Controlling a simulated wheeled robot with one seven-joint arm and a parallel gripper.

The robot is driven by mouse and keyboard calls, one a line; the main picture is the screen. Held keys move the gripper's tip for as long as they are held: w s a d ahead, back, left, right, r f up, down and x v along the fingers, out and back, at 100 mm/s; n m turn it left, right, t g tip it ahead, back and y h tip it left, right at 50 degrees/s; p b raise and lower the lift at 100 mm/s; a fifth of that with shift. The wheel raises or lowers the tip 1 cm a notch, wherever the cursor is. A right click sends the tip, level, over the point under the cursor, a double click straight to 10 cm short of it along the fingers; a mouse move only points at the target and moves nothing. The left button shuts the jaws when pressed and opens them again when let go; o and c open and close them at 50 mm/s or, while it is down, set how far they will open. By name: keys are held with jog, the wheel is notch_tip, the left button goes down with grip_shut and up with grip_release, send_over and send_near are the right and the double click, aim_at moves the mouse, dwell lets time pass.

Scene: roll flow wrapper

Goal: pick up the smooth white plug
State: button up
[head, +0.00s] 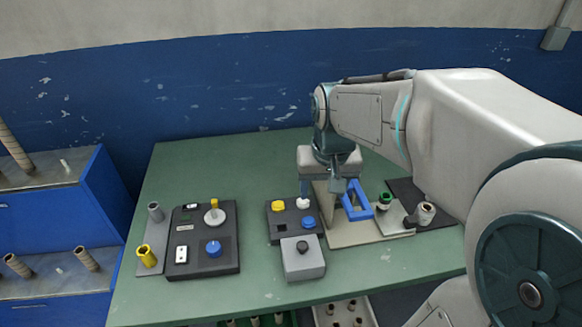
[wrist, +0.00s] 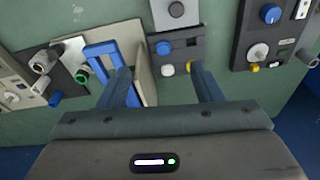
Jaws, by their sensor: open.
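The smooth white plug (head: 303,203) appears to be the small rounded white piece at the back right of a dark panel (head: 290,234) on the green table; I cannot confirm its shape. It also shows in the wrist view (wrist: 168,70), between the fingers and nearer the right one. My gripper (head: 320,187) is open and empty above the back of the panel, and a finger tip shows just behind the plug in the head view. In the wrist view my gripper (wrist: 160,69) spans the plug from above, apart from it.
A grey box with a black button (head: 303,262) stands in front. A blue frame (head: 355,202) stands close on the right. A larger control panel (head: 201,266) lies left.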

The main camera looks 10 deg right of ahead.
jog(key=w+f+m+g, duration=0.1)
jog(key=w+f, duration=0.2)
jog(key=w, duration=0.7)
jog(key=m, duration=0.1)
send_over(303, 205)
jog(key=w, duration=0.2)
notch_tip(303, 205, down, 5)
jog(key=shift+g, duration=0.4)
notch_tip(303, 205, down, 8)
jog(key=shift+a+f, duration=0.1)
jog(key=shift+s+d+f+p, duration=0.1)
jog(key=shift+f+p, duration=0.15)
jog(key=shift+f, duration=0.65)
jog(key=shift+w+d+f+p, duration=0.1)
jog(key=shift+f+p, duration=0.2)
jog(key=shift+f, duration=0.55)
jog(key=shift+s+d+f+p, duration=0.1)
jog(key=shift+f+p, duration=0.15)
jog(key=shift+f, duration=0.65)
jog(key=c, duration=1.1)
